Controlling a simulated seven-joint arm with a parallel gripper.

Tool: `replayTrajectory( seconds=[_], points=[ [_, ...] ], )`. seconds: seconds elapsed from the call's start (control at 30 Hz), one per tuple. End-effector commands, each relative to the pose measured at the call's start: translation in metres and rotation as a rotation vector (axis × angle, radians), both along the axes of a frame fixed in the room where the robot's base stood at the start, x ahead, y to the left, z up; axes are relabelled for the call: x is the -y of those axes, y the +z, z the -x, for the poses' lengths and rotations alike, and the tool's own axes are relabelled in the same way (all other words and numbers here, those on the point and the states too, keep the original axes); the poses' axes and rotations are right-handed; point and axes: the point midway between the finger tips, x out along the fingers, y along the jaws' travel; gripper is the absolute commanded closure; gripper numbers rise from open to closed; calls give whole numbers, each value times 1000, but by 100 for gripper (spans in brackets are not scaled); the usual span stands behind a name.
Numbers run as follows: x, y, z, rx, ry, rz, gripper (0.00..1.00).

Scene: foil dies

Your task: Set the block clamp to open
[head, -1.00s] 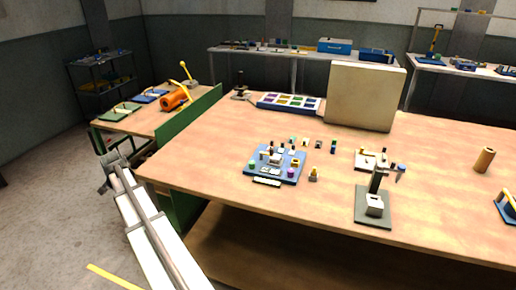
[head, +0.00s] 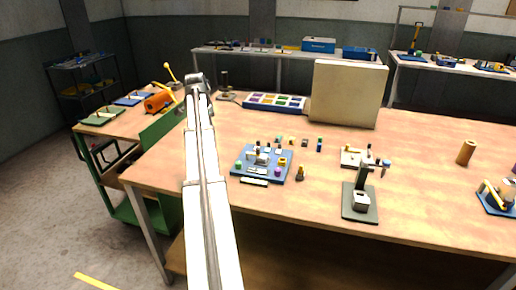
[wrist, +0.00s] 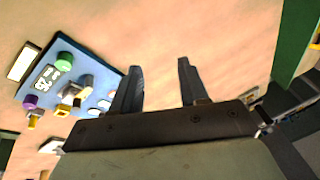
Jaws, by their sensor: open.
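The blue base plate (head: 238,178) lies on the wooden table, left of its middle. It carries a grey metal block piece (head: 262,158), which I take for the block clamp, with green, purple and yellow parts around it. I cannot tell whether the clamp is open or shut. In the wrist view the blue plate (wrist: 38,84) is at upper left, with the grey metal piece (wrist: 76,88) on it. My gripper (wrist: 158,72) is open and empty, its dark fingers apart, to the right of the plate over bare wood.
A dark stand with a grey block (head: 360,202) is on the right of the table. A large beige panel (head: 347,93) and a tray of coloured cells (head: 273,103) stand at the back. Several small pieces sit behind the blue plate. The table's front middle is clear.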

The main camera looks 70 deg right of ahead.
Motion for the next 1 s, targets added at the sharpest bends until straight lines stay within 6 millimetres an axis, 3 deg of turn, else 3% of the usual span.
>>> replayTrajectory(
  seconds=[0.03, 0.1, 0.3, 0.5, 0.77, 1.0],
  points=[
    [10, 5, 26, -12, -27, -31, 56],
    [17, 11, 57, -27, -57, -78, 56],
    [27, 29, 143, -57, -130, -207, 56],
    [27, 44, 198, -66, -174, -294, 56],
    [25, 42, 217, -70, -187, -328, 56],
    [24, 9, 216, -71, -187, -329, 56]
  ],
)
